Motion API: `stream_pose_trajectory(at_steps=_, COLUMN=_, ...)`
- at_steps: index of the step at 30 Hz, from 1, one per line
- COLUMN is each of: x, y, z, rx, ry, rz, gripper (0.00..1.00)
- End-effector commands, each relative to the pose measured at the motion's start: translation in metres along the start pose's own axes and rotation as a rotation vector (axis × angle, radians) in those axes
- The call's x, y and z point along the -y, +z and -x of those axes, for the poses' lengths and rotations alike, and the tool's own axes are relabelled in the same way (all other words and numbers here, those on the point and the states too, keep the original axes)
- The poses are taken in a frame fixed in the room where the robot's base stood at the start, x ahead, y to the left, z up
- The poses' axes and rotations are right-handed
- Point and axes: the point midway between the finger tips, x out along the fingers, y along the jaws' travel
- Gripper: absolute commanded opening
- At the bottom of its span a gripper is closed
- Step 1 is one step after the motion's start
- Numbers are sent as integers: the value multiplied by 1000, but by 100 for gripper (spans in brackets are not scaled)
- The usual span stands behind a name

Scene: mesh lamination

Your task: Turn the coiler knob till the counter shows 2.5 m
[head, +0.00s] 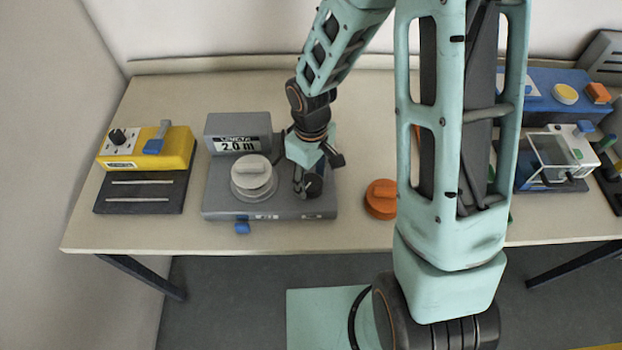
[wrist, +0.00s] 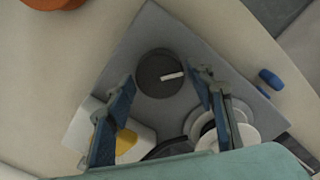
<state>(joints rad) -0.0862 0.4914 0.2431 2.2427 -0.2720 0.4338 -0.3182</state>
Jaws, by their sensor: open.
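The grey coiler (head: 222,203) stands on the table left of centre. Its counter (head: 231,144) reads 2.0 m. A pale round reel with a raised bar (head: 253,173) sits on its deck and partly shows in the wrist view (wrist: 244,134). A dark round knob with a white mark (wrist: 160,73) is at the coiler's right; in the head view, the gripper partly covers it (head: 313,187). My gripper (head: 317,172) is open and empty, pointing down over this knob. In the wrist view, the knob appears between and just beyond the fingertips (wrist: 164,82). I cannot tell whether they touch it.
A yellow device (head: 174,148) stands left of the coiler. An orange round object (head: 380,200) lies to its right. A blue tab (head: 242,228) sticks out at the coiler's front. A blue unit (head: 545,103) and a clear-walled box (head: 552,160) stand at the right.

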Motion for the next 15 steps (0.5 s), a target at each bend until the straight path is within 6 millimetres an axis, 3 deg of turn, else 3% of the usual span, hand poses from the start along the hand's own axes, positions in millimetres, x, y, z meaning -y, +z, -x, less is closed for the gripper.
stream_pose_trajectory(at_steps=12, x=0, y=0, z=-9, rx=0, ry=1, rz=-1, gripper=50)
stream_pose_trajectory(at_steps=15, x=0, y=0, z=-9, rx=0, ry=1, rz=-1, gripper=41)
